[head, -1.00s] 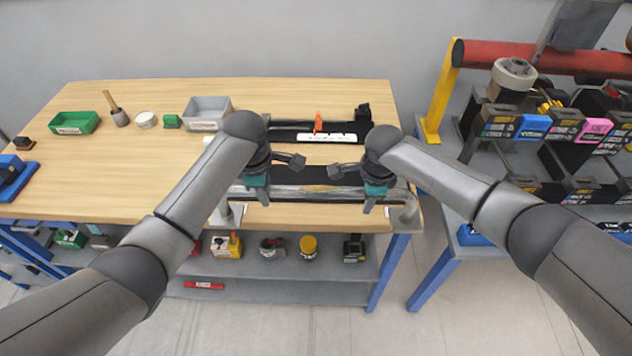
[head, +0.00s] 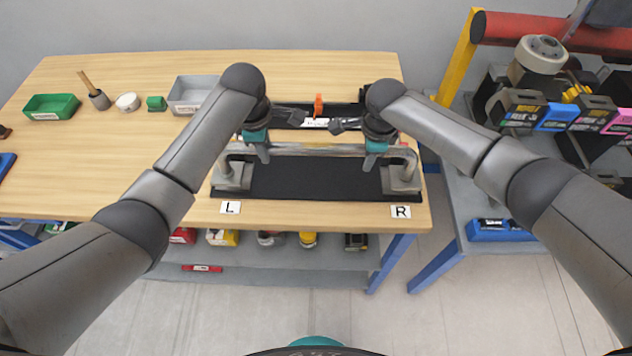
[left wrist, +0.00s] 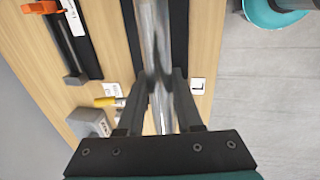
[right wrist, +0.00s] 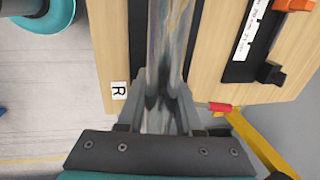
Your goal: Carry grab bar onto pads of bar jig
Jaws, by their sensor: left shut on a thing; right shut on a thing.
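The grab bar (head: 315,150) is a long metallic grey tube with ends bending down to grey end parts (head: 232,177). My left gripper (head: 262,155) is shut on it near its left end, and my right gripper (head: 371,160) near its right end. The bar also fills the middle of the left wrist view (left wrist: 155,45) and right wrist view (right wrist: 168,40). It looks level, along the back of the bar jig's black plate (head: 315,183). The end parts appear at the plate's two ends; whether they touch the pads cannot be told.
Labels L (head: 230,208) and R (head: 401,212) lie near the table's front edge. Behind the bar is a black strip with an orange piece (head: 318,105). A grey bin (head: 190,95) and green tray (head: 52,106) stand left. A loaded rack stands right of the table.

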